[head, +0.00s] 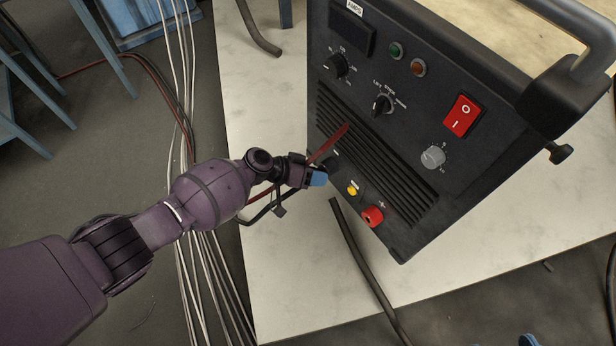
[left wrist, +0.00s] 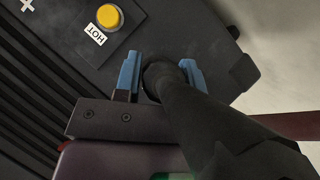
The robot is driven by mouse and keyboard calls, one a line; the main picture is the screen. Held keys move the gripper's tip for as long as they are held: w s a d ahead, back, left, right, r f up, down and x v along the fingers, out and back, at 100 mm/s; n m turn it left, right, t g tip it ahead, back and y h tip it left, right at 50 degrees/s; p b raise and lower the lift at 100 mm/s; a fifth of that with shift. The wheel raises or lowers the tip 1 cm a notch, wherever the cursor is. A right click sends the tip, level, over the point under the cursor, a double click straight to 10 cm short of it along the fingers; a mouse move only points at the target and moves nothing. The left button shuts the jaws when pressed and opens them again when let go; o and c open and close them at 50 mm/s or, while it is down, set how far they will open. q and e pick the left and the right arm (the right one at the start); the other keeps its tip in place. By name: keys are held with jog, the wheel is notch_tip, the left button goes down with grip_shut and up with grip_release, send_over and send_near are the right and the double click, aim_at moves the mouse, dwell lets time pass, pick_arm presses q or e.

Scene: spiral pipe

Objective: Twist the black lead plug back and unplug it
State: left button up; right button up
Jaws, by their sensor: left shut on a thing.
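The black welding machine (head: 385,130) stands on a pale slab, its front panel facing my left arm. My left gripper (head: 318,179), with blue fingertips, is at the lower left of the panel. In the left wrist view the gripper (left wrist: 160,78) has its fingers on both sides of the black lead plug (left wrist: 178,100), shut on it. The plug's far end is against the panel, and its thick black body runs to the lower right. How deep it sits in the socket is hidden. My right gripper is not in view.
A yellow button (head: 352,190), also in the left wrist view (left wrist: 109,15), and a red socket (head: 372,216) are right of the gripper. A black cable (head: 362,262) lies on the pale slab (head: 290,290). Pale cables (head: 185,100) run along the floor.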

pick_arm(q)
jog(key=n+g+h, duration=0.1)
jog(key=n+h, duration=0.1)
jog(key=shift+f+g+h, duration=0.1)
jog(key=shift+g+h, duration=0.2)
jog(key=shift+g, duration=0.1)
jog(key=o, duration=0.6)
jog(key=shift+w+r+y+p, duration=0.1)
jog(key=shift+r+y+p, duration=0.15)
jog(key=shift+y+p, duration=0.2)
jog(key=shift+m+t+y+p, duration=0.5)
jog(key=shift+m+t+y, duration=0.3)
jog(key=shift+m, duration=0.2)
jog(key=shift+m+t+y+p, duration=0.55)
jog(key=shift+m+t+y, duration=0.4)
jog(key=shift+t, duration=0.15)
jog(key=shift+f+m+t+y+p, duration=0.1)
jog(key=shift+m+t+y+p, duration=0.45)
jog(key=shift+m+t+y, duration=0.4)
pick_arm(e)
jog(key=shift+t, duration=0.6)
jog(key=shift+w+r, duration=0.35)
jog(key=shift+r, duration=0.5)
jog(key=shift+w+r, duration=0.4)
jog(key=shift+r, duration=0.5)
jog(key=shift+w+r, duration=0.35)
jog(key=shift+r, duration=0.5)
